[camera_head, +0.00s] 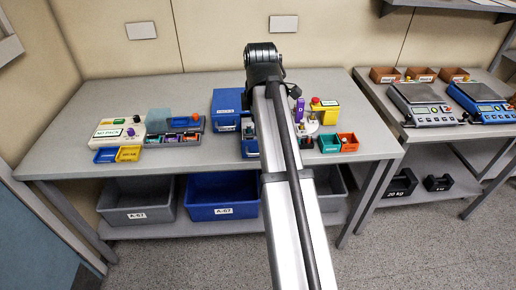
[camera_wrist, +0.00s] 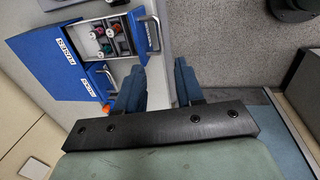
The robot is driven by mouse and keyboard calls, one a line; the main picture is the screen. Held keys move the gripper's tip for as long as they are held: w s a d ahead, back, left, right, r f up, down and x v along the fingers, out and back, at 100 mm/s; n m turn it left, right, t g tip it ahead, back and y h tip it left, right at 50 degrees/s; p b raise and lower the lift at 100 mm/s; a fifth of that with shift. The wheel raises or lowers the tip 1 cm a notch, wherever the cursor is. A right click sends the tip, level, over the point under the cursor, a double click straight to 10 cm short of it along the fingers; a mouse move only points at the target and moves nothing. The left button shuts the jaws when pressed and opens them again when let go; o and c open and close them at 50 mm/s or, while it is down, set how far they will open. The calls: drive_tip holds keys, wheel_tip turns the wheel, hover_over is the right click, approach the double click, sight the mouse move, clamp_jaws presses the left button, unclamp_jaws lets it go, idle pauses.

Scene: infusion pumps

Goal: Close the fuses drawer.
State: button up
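The blue fuses cabinet (camera_head: 227,103) stands on the table in the head view, partly hidden by my arm. In the wrist view the blue cabinet (camera_wrist: 45,58) is at upper left. A drawer (camera_wrist: 121,22) with several red, green and dark fuses in it is pulled out, and its metal handle (camera_wrist: 156,33) faces right. My gripper (camera_wrist: 160,72) is open and empty, its two blue fingers apart. In the picture the fingers lie below the open drawer and its handle; I cannot tell the height gap. My fingers are not clear in the head view.
A second handle (camera_wrist: 108,78) shows by the lower part of the cabinet. On the table, a white device (camera_head: 115,131) and grey tray (camera_head: 178,139) stand left; teal (camera_head: 329,144) and orange (camera_head: 348,142) bins and a yellow box (camera_head: 325,115) stand right. The table's front edge is close.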

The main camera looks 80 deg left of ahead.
drive_tip(key=f, duration=0.4)
drive_tip(key=a+f, duration=0.1)
drive_tip(key=f, duration=0.3)
drive_tip(key=a+f, duration=0.1)
drive_tip(key=f, duration=0.3)
drive_tip(key=shift+c, duration=0.5)
clamp_jaws()
idle(0.7)
